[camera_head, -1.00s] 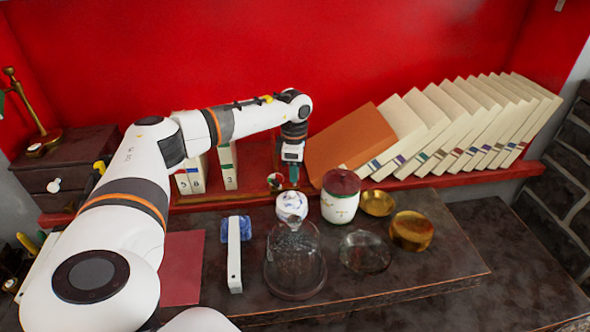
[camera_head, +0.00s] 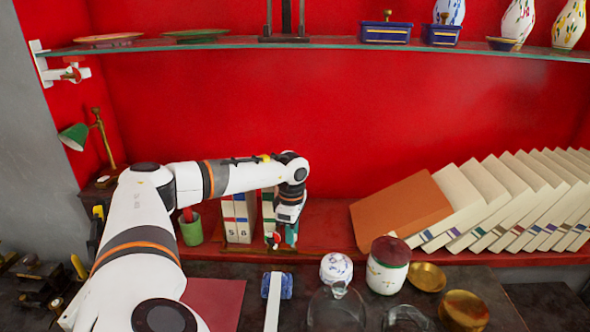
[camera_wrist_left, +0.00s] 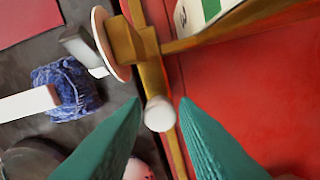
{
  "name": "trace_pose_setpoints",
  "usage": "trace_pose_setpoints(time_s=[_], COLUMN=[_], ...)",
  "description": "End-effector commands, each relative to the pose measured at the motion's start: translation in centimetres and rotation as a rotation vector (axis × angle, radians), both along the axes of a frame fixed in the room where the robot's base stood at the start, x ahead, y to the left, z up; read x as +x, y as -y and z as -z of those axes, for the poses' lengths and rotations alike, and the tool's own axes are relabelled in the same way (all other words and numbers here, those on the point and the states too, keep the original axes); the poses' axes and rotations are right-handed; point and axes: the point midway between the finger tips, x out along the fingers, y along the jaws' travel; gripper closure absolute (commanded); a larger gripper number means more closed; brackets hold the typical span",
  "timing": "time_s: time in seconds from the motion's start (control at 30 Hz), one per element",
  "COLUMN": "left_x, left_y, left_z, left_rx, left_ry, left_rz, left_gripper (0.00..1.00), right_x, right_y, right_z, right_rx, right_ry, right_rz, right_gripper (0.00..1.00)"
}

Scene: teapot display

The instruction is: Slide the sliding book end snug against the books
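In the head view, white books (camera_head: 238,218) with blue, red and green labels stand upright on the red shelf, left of my left gripper (camera_head: 283,238). In the left wrist view, a brass bracket (camera_wrist_left: 128,42) with a round disc sits at a brass rail (camera_wrist_left: 152,75) beside a white and green book (camera_wrist_left: 200,12). A white knob (camera_wrist_left: 160,114) lies between the parted green fingertips of the gripper (camera_wrist_left: 162,103); contact is unclear. I cannot tell which brass part is the sliding book end. An orange-brown panel (camera_head: 400,212) leans against a slanted row of books (camera_head: 500,205). My right gripper is out of view.
A white and red jar (camera_head: 387,265), a patterned round pot (camera_head: 336,268) and brass bowls (camera_head: 427,277) stand in front of the shelf. A blue and white brush (camera_head: 278,287) lies left of them. A glass shelf (camera_head: 330,43) hangs above.

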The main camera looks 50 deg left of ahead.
Motion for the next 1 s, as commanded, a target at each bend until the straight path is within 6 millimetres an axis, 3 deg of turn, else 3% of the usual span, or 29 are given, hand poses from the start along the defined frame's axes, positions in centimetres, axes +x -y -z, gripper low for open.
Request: trace_pose_setpoints(time_s=[0.1, 0.47, 1.0], left_x=[0.0, 0.1, 0.1], left_y=[0.0, 0.1, 0.0], left_z=[0.0, -0.7, -10.6], left_rx=[-0.001, -0.003, -0.002], left_ry=[0.001, 0.003, 0.004], left_rz=[-0.001, -0.001, -0.001], left_gripper=[0.57, 0.57, 0.57], right_x=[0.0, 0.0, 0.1], right_y=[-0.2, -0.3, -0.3], right_z=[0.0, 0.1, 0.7], right_rx=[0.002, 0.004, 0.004], right_ry=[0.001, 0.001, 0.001], right_rz=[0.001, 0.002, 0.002], right_gripper=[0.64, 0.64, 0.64])
